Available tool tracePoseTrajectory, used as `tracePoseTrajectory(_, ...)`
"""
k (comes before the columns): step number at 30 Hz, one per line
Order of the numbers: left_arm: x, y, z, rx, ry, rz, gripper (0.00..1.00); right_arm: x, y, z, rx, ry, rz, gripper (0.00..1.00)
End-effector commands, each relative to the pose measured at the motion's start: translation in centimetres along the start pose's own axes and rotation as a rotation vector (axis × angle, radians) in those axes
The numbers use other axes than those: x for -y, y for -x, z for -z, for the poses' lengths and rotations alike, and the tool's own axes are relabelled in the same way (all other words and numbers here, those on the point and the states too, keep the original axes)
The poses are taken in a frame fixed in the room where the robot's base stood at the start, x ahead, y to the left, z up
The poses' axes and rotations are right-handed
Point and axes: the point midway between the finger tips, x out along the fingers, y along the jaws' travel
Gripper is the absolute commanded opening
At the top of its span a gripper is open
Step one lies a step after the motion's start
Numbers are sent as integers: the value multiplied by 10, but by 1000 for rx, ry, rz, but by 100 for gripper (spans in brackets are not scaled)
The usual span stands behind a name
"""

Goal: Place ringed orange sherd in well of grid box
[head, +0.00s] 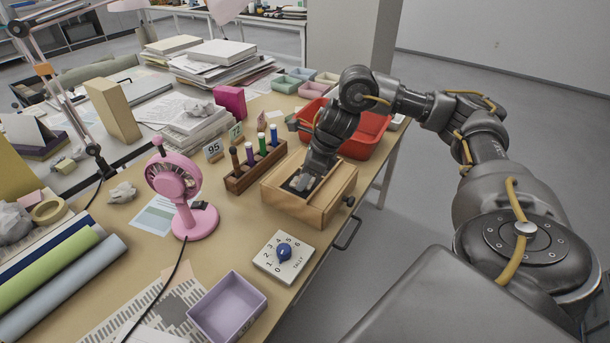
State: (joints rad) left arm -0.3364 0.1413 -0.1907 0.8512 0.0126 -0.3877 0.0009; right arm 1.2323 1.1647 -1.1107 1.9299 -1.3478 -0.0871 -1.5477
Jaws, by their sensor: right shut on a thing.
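My right gripper (300,183) reaches down into the near-left part of a light wooden box (318,208) at the table's right edge. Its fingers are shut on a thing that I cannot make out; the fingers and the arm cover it. The ringed orange sherd cannot be picked out in this view. The wooden box has raised walls and a dark inside around the fingertips; its inner divisions are mostly hidden, so I cannot tell whether it is the grid box. My left gripper is not in view.
A wooden rack with coloured tubes (258,168) stands just left of the box, and a red tray (372,135) behind it. A pink fan (198,222), a white tally dial (270,268) and a lilac tray (226,310) stand nearer. Bare tabletop lies between fan and dial.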

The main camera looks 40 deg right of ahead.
Motion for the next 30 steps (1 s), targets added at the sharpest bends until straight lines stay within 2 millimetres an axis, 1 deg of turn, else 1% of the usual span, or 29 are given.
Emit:
tracePoseTrajectory(2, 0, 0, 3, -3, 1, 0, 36, 0, -2, 1, 0, 0, 0, 17)
tracePoseTrajectory(3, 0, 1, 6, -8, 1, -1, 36, 0, -1, 0, 0, 0, 0, 43)
tracePoseTrajectory(7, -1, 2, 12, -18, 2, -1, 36, 0, -1, 0, 0, 0, 0, 60)
tracePoseTrajectory(15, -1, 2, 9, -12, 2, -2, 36, 0, -1, 0, 0, 0, 0, 61)
tracePoseTrajectory(19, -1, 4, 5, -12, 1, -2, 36, 0, 3, -1, 0, 0, 0, 61)
tracePoseTrajectory(21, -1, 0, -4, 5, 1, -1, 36, 0, 12, -2, 3, 1, 2, 61)
tracePoseTrajectory(23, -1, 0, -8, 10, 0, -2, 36, 1, 24, -2, 3, 1, 3, 61)
tracePoseTrajectory(26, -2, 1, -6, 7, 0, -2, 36, 1, 47, -2, 4, 2, 3, 61)
tracePoseTrajectory(27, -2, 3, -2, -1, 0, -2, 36, 1, 56, -2, 4, 1, 4, 61)
tracePoseTrajectory(28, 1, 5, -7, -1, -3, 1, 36, 1, 62, -2, 2, 0, 3, 61)
tracePoseTrajectory(30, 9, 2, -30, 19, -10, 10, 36, 1, 73, -2, 1, 0, 3, 61)
